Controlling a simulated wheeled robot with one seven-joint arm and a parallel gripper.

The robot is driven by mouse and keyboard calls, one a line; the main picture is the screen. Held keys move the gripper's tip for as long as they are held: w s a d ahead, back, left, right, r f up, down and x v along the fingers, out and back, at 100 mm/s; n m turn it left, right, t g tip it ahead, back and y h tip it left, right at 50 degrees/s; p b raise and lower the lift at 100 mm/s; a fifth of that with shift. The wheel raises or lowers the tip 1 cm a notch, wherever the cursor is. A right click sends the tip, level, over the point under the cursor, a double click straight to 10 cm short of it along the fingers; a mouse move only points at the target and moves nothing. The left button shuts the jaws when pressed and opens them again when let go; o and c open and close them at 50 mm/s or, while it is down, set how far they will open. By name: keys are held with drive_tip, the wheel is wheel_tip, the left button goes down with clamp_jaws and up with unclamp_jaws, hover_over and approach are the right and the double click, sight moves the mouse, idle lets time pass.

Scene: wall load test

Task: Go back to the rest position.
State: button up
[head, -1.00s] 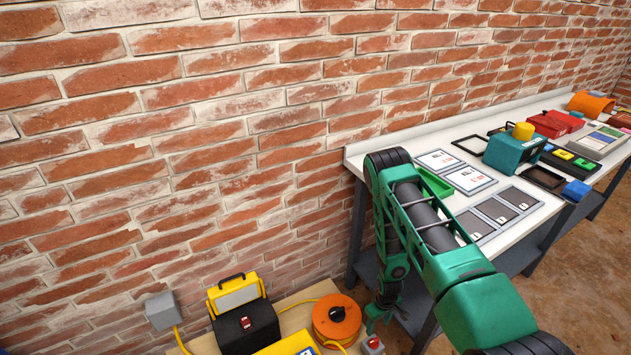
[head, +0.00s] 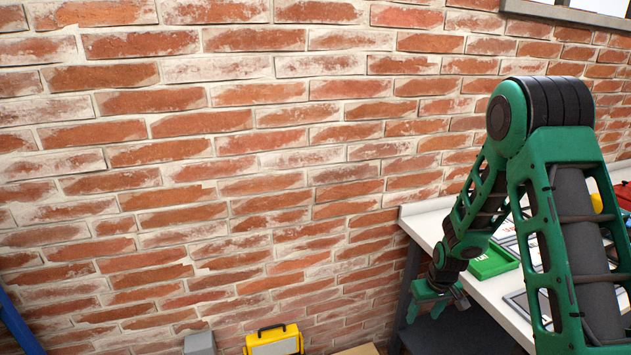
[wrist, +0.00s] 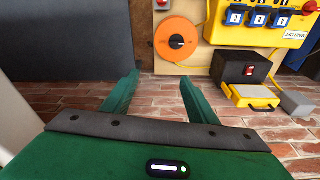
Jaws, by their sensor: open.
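My gripper (head: 437,293) hangs at the end of my green arm, in front of the brick wall and beside the left end of the white-topped bench (head: 418,222). In the wrist view my gripper (wrist: 160,88) shows two green fingers spread apart with nothing between them. No held object shows.
An orange disc (wrist: 176,41), a yellow socket box (wrist: 262,27) and a black box with a yellow lamp (wrist: 252,95) show beyond the fingers. The lamp (head: 274,342) is low in the head view.

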drive_tip(key=s+a+r+m+t, duration=0.1)
drive_tip(key=s+r, duration=0.2)
drive_tip(key=r, duration=0.6)
drive_tip(key=s+r, duration=0.2)
drive_tip(key=r, duration=0.7)
drive_tip(key=s+a+r+m+t, duration=0.1)
drive_tip(key=s+r, duration=1.2)
drive_tip(key=s+d+f+m+g, duration=0.1)
drive_tip(key=s+d+m+g, duration=0.1)
drive_tip(key=s+d, duration=0.3)
drive_tip(key=s+d+f+m+g, duration=0.1)
drive_tip(key=s+d+m, duration=0.3)
drive_tip(key=s, duration=0.8)
drive_tip(key=shift+s+d+g, duration=0.15)
drive_tip(key=shift+d+g, duration=0.35)
drive_tip(key=shift+d, duration=0.6)
drive_tip(key=shift+f, duration=0.1)
